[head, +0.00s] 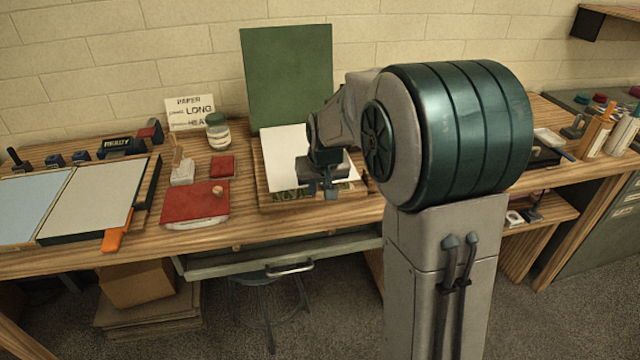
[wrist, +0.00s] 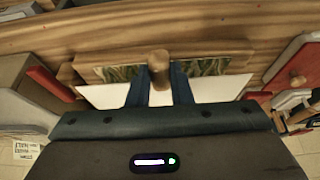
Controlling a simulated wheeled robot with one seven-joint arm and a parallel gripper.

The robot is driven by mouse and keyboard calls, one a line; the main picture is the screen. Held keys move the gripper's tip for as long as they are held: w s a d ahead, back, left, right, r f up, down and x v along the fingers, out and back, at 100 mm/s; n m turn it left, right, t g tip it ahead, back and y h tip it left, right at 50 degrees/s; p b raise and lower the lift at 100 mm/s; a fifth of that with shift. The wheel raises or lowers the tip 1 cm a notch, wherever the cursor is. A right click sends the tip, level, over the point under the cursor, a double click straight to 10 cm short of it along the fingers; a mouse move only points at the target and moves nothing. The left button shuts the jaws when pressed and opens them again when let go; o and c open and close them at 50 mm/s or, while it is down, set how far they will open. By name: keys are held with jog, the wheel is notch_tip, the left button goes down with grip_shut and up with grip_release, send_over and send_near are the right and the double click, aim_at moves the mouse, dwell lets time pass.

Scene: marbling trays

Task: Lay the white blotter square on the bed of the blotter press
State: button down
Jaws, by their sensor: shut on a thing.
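The white blotter square (head: 281,165) is over the wooden bed (head: 259,183) of the blotter press, whose green lid (head: 288,75) stands open behind. My gripper (head: 330,188) is above the bed's right part. In the wrist view my gripper (wrist: 159,88) is shut on a wooden knob (wrist: 159,60) on the white square (wrist: 105,96). The square shows on both sides of the fingers, with the bed (wrist: 220,48) and a green patterned strip (wrist: 120,73) beyond it. I cannot tell whether the square touches the bed. My arm hides its right side in the head view.
A large red square with a knob (head: 195,204) and a smaller red one (head: 222,167) lie left of the press. A jar (head: 217,132) and a lettered card (head: 190,112) stand behind them. Shallow trays (head: 85,200) fill the left bench.

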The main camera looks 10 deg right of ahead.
aim_at(319, 198)
jog(key=shift+f+b, duration=1.5)
jog(key=shift+f, duration=0.6)
jog(key=c, duration=0.7)
grip_release()
jog(key=shift+c, duration=0.2)
jog(key=shift+r, duration=0.15)
jog(key=shift+r+p, duration=2.35)
jog(key=shift+r, duration=1)
